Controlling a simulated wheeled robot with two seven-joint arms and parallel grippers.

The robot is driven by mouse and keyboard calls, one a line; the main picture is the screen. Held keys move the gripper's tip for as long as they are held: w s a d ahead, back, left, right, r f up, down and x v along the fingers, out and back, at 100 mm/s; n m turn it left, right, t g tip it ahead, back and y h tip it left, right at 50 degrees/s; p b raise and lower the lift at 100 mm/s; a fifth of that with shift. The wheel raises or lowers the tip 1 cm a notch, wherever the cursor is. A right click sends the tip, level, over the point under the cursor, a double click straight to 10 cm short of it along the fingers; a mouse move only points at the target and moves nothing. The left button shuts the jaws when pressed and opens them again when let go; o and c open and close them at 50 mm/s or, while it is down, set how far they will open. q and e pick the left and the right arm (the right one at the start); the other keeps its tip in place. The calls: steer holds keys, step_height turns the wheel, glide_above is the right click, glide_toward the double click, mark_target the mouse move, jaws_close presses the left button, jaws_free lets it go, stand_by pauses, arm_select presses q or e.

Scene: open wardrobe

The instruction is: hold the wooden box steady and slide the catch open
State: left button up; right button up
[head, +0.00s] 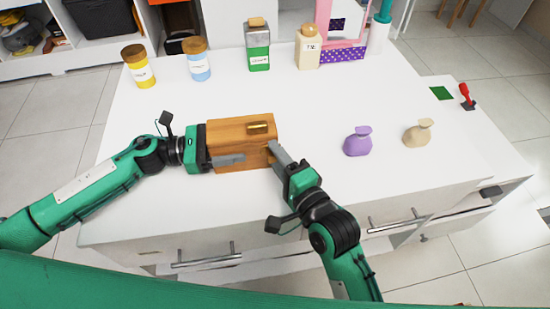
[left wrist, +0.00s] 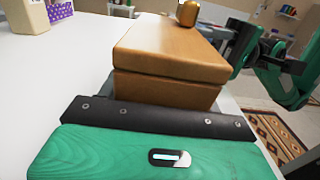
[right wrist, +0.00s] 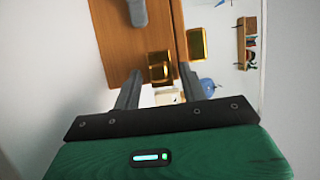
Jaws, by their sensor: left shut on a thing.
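The wooden box (head: 225,130) lies on the white table, its lid seam visible in the left wrist view (left wrist: 170,65). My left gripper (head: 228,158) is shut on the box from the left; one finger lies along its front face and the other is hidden. A gold catch piece (head: 261,127) shows near the box's right end. In the right wrist view, one gold piece (right wrist: 160,68) is on the box between and beyond my fingers, and another (right wrist: 196,44) is beside it. My right gripper (right wrist: 159,76) is open and empty, at the box's right end; contact is unclear.
A purple pouch (head: 358,142) and a beige pouch (head: 418,133) stand to the right. Yellow (head: 139,68) and blue (head: 198,62) jars, a green bottle (head: 258,50) and a cream bottle (head: 307,48) stand behind. The table front is clear.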

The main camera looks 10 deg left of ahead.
steer(key=shift+s, duration=0.1)
steer(key=shift+s+d+f, duration=0.1)
steer(key=shift+s+d, duration=0.15)
steer(key=shift+s, duration=0.2)
steer(key=v, duration=1.1)
steer(key=shift+w, duration=0.15)
arm_select(q)
steer(key=o, duration=1.2)
steer(key=shift+c, duration=0.2)
